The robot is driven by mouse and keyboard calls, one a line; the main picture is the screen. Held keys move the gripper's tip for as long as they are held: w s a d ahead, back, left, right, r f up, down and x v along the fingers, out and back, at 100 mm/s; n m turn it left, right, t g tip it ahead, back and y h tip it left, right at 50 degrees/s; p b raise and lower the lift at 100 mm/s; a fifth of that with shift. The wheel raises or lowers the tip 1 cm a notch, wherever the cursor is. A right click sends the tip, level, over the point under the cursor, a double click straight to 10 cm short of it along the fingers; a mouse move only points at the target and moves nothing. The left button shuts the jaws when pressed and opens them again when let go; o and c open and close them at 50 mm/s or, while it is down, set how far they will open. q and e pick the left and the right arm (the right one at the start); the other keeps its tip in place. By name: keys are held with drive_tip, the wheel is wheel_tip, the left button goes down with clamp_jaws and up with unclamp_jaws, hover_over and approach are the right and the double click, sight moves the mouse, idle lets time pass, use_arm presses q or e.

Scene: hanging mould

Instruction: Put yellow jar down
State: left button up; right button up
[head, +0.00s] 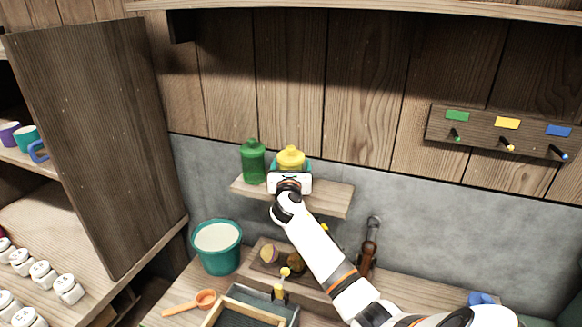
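The yellow jar (291,157) is upright at the small wall shelf (333,196), to the right of the green jar (253,162). My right gripper (290,175) is directly in front of the yellow jar, and its white body hides the jar's lower part. Teal edges show on both sides of the yellow jar; I cannot tell what they belong to. The fingertips are hidden, so the grip on the jar and the contact between jar and shelf cannot be seen. My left gripper is not in view.
A teal bucket (217,250) with pale contents stands below the shelf at left. An orange spoon (190,303), a tray (232,312) and a wooden-handled tool (369,245) are on or above the bench. A hook board (502,131) hangs at right. The shelf's right end is clear.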

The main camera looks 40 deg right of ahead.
idle(0.3)
drive_tip(key=b+v, duration=0.1)
drive_tip(key=v, duration=1.1)
drive_tip(key=shift+r+b, duration=0.15)
drive_tip(key=shift+b, duration=0.25)
